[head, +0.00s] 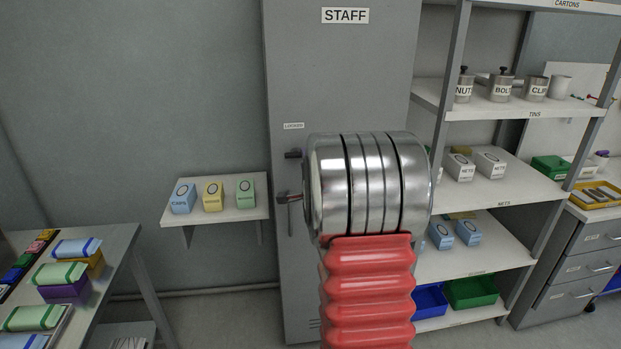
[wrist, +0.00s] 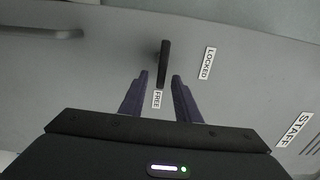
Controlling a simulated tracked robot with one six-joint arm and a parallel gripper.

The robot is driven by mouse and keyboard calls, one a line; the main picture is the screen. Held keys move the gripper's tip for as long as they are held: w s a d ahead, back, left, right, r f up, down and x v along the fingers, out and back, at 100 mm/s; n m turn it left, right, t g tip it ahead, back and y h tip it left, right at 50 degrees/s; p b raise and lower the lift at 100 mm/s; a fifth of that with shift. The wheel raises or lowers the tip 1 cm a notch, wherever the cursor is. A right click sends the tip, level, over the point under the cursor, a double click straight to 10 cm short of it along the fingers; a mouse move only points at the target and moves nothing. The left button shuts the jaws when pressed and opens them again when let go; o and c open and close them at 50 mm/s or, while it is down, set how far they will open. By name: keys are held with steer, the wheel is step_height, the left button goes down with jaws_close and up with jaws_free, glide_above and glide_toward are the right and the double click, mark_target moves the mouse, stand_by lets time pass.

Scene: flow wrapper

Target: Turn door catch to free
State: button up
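The door catch (wrist: 165,58) is a short dark bar on the grey STAFF locker door. In the wrist view its lower end points towards the FREE label (wrist: 157,99), and the LOCKED label (wrist: 209,62) is off to its right. The catch also shows in the head view (head: 293,154), below the LOCKED label (head: 293,126). My gripper (wrist: 160,76) is open, its two purple fingers on either side of the bar's end, with a visible gap at each side. In the head view my arm hides my gripper and the FREE label.
A door handle (wrist: 62,33) is beside the catch, lower on the locker door (head: 310,70). A small wall shelf (head: 250,210) with three boxes is to the left. A tall rack (head: 460,113) with tins and boxes stands close on the right. A bench with wrapped packs is at lower left.

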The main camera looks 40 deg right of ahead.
steer(key=v, duration=1.1)
steer(key=shift+s+a, duration=0.25)
steer(key=shift+a, duration=0.05)
steer(key=shift+f, duration=0.1)
step_height(320, 180, down, 10)
steer(key=s+n+g+y, duration=0.2)
steer(key=s+n+g, duration=0.1)
steer(key=n+g, duration=0.15)
steer(key=s+a+f+n+g+y, duration=0.3)
steer(key=s+a+f+n, duration=0.15)
steer(key=a+n, duration=0.35)
steer(key=s+a+r+n+y, duration=0.1)
steer(key=s+a+r+n, duration=0.2)
steer(key=a, duration=0.7)
steer(key=s+a+r+n+g+y, duration=0.1)
steer(key=s+a+r+n, duration=0.3)
steer(key=a, duration=0.6)
steer(key=s+a+r+n+g+y, duration=0.1)
steer(key=s+a+r+n+y, duration=0.2)
steer(key=a, duration=0.7)
steer(key=s+n, duration=0.2)
steer(key=s, duration=0.1)
steer(key=shift+s+r, duration=0.15)
steer(key=shift+s, duration=0.2)
